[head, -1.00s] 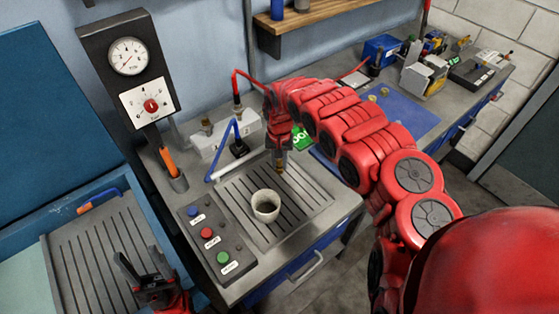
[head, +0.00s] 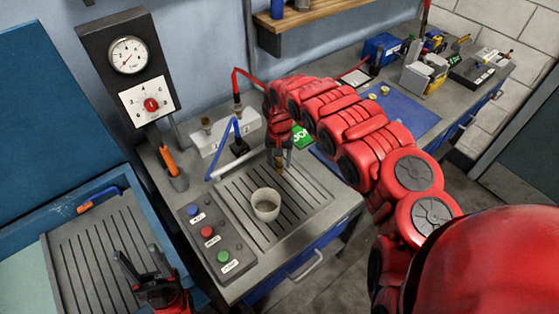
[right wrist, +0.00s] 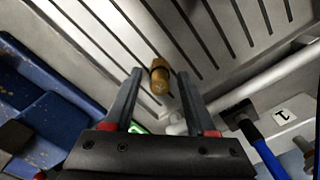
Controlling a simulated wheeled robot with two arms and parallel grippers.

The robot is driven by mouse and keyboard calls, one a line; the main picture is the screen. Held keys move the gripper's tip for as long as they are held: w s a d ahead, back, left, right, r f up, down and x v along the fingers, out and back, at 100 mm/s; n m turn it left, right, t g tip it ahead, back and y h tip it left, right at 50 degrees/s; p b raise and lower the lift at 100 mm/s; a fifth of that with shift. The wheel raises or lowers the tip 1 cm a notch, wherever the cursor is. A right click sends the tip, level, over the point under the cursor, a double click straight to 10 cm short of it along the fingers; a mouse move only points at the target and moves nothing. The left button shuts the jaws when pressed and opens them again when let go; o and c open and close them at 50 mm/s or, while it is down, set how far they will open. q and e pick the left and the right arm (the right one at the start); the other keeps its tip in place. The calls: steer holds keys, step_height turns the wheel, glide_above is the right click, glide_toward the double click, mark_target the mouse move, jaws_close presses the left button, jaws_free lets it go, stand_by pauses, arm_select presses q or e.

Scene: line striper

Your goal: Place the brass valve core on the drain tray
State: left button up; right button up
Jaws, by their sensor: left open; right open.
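The brass valve core (head: 280,163) is a small brass cylinder at the back of the slotted grey drain tray (head: 306,197). In the right wrist view the valve core (right wrist: 160,80) appears to stand on the slotted metal. My right gripper (head: 279,159) is open above the tray, with its fingers on either side of the core; in the right wrist view a gap shows between each fingertip and the core. My left gripper (head: 138,270) is open and empty at the lower left, away from the core.
A button panel (head: 216,240) is left of the tray. A pale block with a blue handle (head: 224,148) stands behind. A gauge post (head: 128,60) rises at the back left.

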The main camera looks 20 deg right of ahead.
mark_target(280, 159)
steer(key=shift+r, duration=0.4)
step_height(280, 159, up, 4)
steer(key=shift+d+f+b, duration=0.1)
steer(key=shift+b, duration=0.55)
step_height(280, 159, up, 6)
steer(key=shift+r+p, duration=0.1)
steer(key=shift+p, duration=0.4)
steer(key=shift+r, duration=0.55)
